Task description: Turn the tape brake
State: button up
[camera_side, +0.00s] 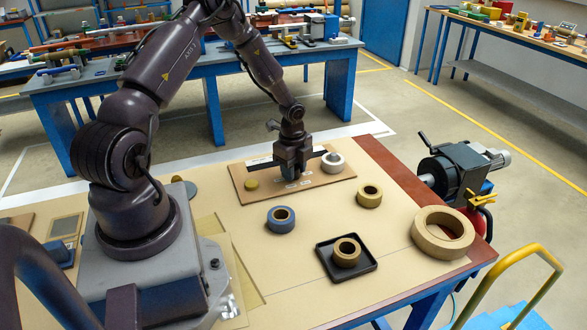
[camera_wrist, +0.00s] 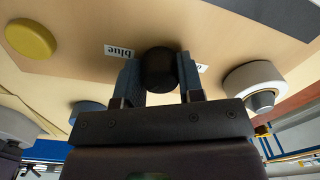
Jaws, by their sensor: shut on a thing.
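My gripper (camera_side: 290,174) points down over a tan board (camera_side: 321,188) on the table. In the wrist view its two fingers stand on either side of a dark round knob (camera_wrist: 159,70) and are shut on it. The knob may be the tape brake; nothing on it names it. A white label reading "blue" (camera_wrist: 118,51) lies on one side of the knob, and a partly hidden label (camera_wrist: 202,68) on the other. In the side view my gripper hides the knob.
A yellow disc (camera_side: 251,184) and a white roll (camera_side: 332,162) flank my gripper on the board. A blue roll (camera_side: 281,219), a yellow roll (camera_side: 369,195), a black tray (camera_side: 330,268) holding a brown roll (camera_side: 346,252), and a large tan ring (camera_side: 442,233) lie nearer. A dark winder (camera_side: 455,172) stands at right.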

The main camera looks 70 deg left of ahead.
jog(key=shift+s, duration=0.1)
jog(key=o, duration=0.9)
jog(key=shift+r, duration=0.1)
notch_tip(320, 180, up, 13)
jog(key=shift+s+f, duration=0.1)
